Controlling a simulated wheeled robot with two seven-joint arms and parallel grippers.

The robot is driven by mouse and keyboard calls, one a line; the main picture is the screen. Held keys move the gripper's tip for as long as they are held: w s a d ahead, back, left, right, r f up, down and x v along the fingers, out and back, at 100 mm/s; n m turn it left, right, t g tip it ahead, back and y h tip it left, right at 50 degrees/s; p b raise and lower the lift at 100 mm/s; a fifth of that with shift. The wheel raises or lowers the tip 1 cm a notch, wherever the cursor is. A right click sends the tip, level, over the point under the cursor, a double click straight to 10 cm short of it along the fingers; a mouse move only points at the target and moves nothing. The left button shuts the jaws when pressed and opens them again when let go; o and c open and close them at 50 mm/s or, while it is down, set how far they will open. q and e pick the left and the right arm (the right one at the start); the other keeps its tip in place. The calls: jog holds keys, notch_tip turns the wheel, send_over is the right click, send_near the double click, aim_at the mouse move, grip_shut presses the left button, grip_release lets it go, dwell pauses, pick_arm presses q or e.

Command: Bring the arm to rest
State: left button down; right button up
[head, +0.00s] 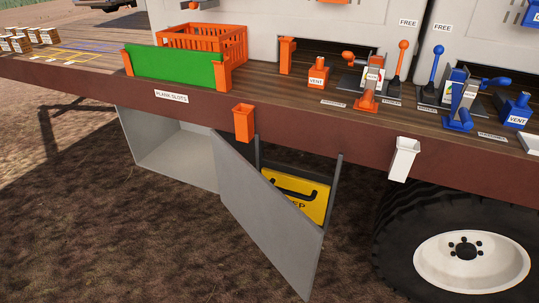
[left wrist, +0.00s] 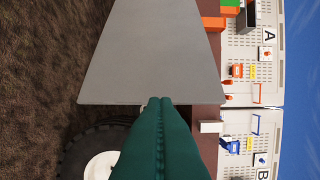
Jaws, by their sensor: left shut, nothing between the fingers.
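My left gripper (left wrist: 158,102) shows only in the left wrist view, as two dark green fingers pressed together, with nothing between them. Its tips appear over the lower edge of a grey door panel (left wrist: 160,55); I cannot tell whether they touch. In the head view this grey door (head: 268,215) hangs swung open below the truck bed, beside an open grey box (head: 165,160). Neither of my arms shows in the head view. My right gripper is in neither view.
The brown bed edge (head: 60,75) runs across, with an orange holder (head: 244,123) and a white holder (head: 403,158) on it. A green plank (head: 175,66), orange crate and levers stand on the deck. A big wheel (head: 470,262) is at lower right; bare ground lies at lower left.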

pick_arm(q)
jog(key=s+a+f+m+g+p, duration=0.1)
jog(key=s+a+f+m+g, duration=0.25)
jog(key=f, duration=0.45)
jog(key=s+a+f+m+g+p, duration=0.1)
jog(key=s+a+f+m+g, duration=0.2)
jog(key=f, duration=0.4)
jog(key=s+a+f+m+g, duration=0.25)
jog(key=f+m, duration=0.25)
jog(key=f, duration=0.3)
jog(key=s+a+f+m+g+y, duration=0.2)
jog(key=s+a+f+m+g, duration=0.1)
jog(key=s+a, duration=0.4)
jog(key=s+a+f+m+g+y+p, duration=0.1)
jog(key=s+a+f+m+g, duration=0.2)
jog(key=s+a+f, duration=0.3)
jog(key=s+a+g, duration=0.1)
jog(key=a, duration=0.2)
jog(key=shift+a+m+g+y+p, duration=0.15)
jog(key=shift+m+g+y+p, duration=0.15)
jog(key=shift+m+y, duration=0.1)
jog(key=shift+s, duration=0.2)
